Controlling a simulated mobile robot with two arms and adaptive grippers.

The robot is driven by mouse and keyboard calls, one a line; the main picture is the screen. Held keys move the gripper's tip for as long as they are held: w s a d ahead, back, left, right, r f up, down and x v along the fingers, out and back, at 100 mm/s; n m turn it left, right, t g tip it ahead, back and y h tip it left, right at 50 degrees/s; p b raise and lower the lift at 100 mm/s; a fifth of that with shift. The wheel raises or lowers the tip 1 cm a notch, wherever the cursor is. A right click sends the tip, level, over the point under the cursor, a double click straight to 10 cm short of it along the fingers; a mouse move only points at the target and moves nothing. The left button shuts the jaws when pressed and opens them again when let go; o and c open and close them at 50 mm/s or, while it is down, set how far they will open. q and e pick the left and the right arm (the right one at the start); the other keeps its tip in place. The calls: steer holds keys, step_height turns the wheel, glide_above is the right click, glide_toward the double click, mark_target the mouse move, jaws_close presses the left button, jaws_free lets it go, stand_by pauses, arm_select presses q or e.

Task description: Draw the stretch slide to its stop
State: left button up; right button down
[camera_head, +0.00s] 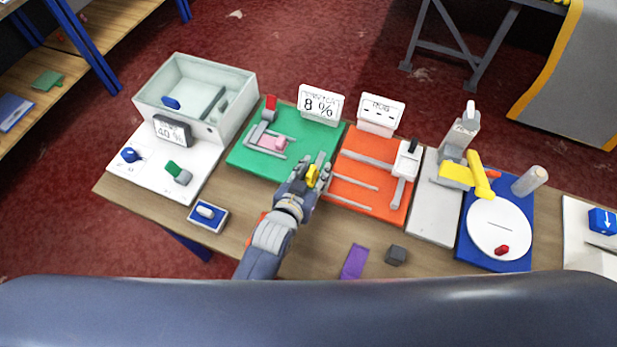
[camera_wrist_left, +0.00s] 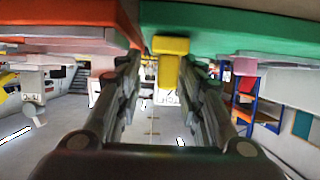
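The green board (camera_head: 243,160) carries a grey and pink fixture (camera_head: 273,142) and has a sign reading "8 %" (camera_head: 320,103) behind it. A yellow handle (camera_head: 312,176) is at the board's right edge, apparently that of the stretch slide. It also shows in the left wrist view (camera_wrist_left: 168,72). My left gripper (camera_head: 318,172) is at this handle, with a finger on each side. In the left wrist view the fingers (camera_wrist_left: 162,75) are open, with gaps visible beside the handle. The gripper hides part of the slide. My right gripper is not in view.
An orange board (camera_head: 362,201) with grey rails lies just right of my left gripper. A pale bin (camera_head: 232,83) stands at the left. A blue board with a white disc (camera_head: 498,240) is at the right. A purple strip (camera_head: 354,262) and dark cube (camera_head: 396,255) lie near the front edge.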

arm_select(q)
steer(key=v, duration=1.1)
steer(key=shift+s+r, duration=0.2)
steer(key=shift+s, duration=0.15)
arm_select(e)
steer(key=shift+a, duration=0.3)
arm_select(q)
steer(key=shift+a, duration=0.15)
